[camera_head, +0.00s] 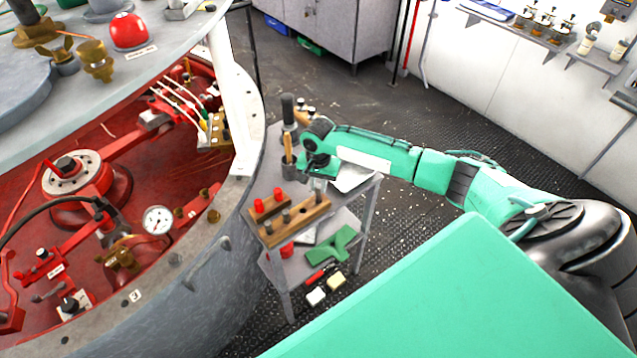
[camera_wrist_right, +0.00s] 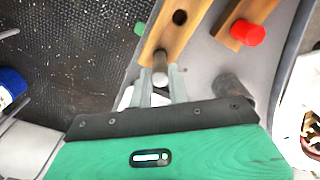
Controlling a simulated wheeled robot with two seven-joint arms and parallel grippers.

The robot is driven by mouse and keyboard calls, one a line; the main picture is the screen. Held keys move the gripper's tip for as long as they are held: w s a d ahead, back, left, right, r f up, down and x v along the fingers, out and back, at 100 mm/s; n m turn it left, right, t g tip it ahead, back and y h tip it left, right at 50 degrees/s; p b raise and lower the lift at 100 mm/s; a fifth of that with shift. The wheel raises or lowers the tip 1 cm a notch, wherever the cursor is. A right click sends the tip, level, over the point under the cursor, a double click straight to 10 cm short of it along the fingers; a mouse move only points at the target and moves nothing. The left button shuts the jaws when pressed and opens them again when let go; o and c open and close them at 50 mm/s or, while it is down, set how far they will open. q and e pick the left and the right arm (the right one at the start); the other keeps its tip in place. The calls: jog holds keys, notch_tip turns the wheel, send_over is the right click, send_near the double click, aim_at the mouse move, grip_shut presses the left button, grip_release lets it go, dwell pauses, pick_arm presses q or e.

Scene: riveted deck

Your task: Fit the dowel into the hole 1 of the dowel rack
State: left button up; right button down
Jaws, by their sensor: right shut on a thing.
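The dowel rack (camera_head: 278,238) is a long wooden block on the top of a small grey cart. Dark pegs stand in it, and its near end shows in the wrist view (camera_wrist_right: 171,40) with one dark open hole. My right gripper (camera_wrist_right: 162,88) points down at the rack's right end in the head view (camera_head: 318,182). Its fingers are shut on a grey dowel (camera_wrist_right: 160,76), which appears upright at that end of the rack. I cannot tell whether its lower end is in a hole or just above one. My left gripper is out of view.
A second wooden block with red knobs (camera_head: 268,206) lies beside the rack. A large round red-lined vessel (camera_head: 235,215) is close on the left. A green bracket (camera_head: 330,246) lies on the lower shelf.

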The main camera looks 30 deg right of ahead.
jog(key=shift+f, duration=1)
dwell(0.6)
jog(key=c, duration=1.2)
grip_release()
jog(key=shift+c, duration=0.2)
notch_tip(320, 180, up, 14)
jog(key=b, duration=0.3)
jog(key=shift+b, duration=0.3)
jog(key=shift+a+f, duration=0.1)
jog(key=shift+f, duration=0.1)
